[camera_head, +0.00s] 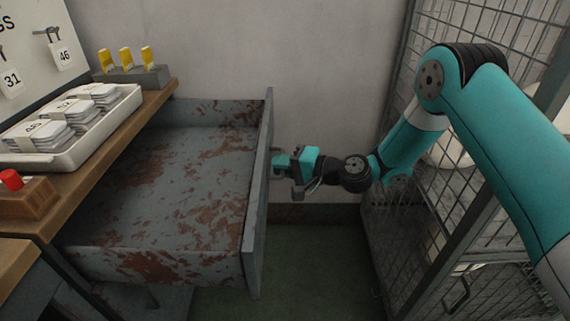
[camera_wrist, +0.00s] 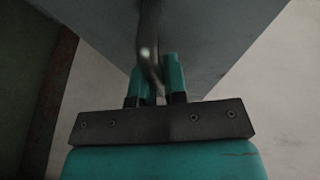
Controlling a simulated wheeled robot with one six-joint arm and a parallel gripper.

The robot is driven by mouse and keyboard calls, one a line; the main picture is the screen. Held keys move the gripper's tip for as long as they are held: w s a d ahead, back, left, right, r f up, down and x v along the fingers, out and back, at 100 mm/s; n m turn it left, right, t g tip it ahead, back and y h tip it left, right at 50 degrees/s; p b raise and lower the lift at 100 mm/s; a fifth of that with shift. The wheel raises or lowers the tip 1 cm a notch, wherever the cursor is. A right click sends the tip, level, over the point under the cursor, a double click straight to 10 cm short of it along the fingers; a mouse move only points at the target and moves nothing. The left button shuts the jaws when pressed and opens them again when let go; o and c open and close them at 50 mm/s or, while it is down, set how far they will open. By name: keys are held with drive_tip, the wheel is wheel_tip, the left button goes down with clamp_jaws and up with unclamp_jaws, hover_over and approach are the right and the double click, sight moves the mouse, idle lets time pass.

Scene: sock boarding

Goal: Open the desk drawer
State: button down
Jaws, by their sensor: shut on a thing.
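The desk drawer (camera_head: 150,190) is grey metal with rust-brown patches. It is pulled well out from under the wooden desk top in the head view, and its inside shows empty. Its front panel (camera_head: 257,200) faces right, toward my arm. My gripper (camera_head: 284,163) is at the outer face of that panel. In the wrist view my gripper (camera_wrist: 160,92) has its teal fingers closed around the curved metal drawer handle (camera_wrist: 149,45). The grey drawer front (camera_wrist: 215,40) fills the upper part of that view.
On the desk (camera_head: 75,180) stand a white tray (camera_head: 95,125) of banded stacks, a holder with yellow-topped items (camera_head: 127,60) and a wooden block with a red button (camera_head: 12,180). A wire mesh cage (camera_head: 440,200) stands at right, close to my arm. Green floor (camera_head: 310,265) is clear between.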

drive_tip(key=c, duration=1.5)
unclamp_jaws()
drive_tip(key=shift+o, duration=0.2)
drive_tip(key=v, duration=0.7)
drive_tip(key=shift+d, duration=0.25)
drive_tip(key=shift+s, duration=0.15)
drive_tip(key=s+a+r+n+g+h, duration=0.35)
drive_tip(key=s+r+n+g, duration=0.25)
drive_tip(key=s+r+n, duration=0.5)
drive_tip(key=s+d+r+h, duration=0.2)
drive_tip(key=s+d, duration=0.1)
drive_tip(key=s, duration=0.3)
drive_tip(key=s+d+r+g+h, duration=0.1)
drive_tip(key=s+d+r+h, duration=0.15)
drive_tip(key=s, duration=0.45)
drive_tip(key=s+d+r+h, duration=0.2)
drive_tip(key=s+d, duration=0.2)
drive_tip(key=s, duration=0.2)
wheel_tip(320, 180, up, 22)
drive_tip(key=p, duration=2.3)
drive_tip(key=shift+w, duration=0.2)
